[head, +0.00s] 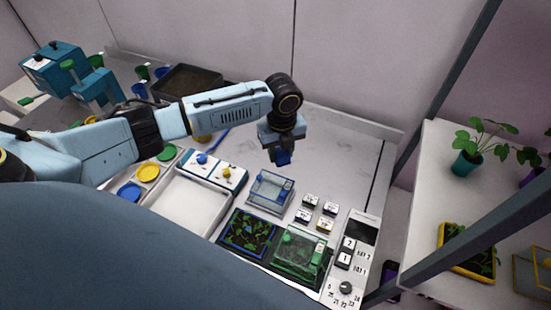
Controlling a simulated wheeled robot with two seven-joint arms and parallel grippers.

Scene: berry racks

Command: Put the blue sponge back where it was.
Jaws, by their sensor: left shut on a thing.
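My left arm reaches in from the left, and its gripper (282,152) points down above the back right part of the white worktop. It is shut on a small dark blue thing (284,158), which looks like the blue sponge; the gripper hides much of it. It hangs behind a clear box with a blue knob (270,190), apart from it in the picture. My right gripper is not in view.
A white tray (188,207), a dark tray of seedlings (248,233), a green-tinted clear box (302,250) and a panel with a dial (347,265) fill the front. A brown bin (188,82) stands at the back left. The worktop right of the gripper is clear.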

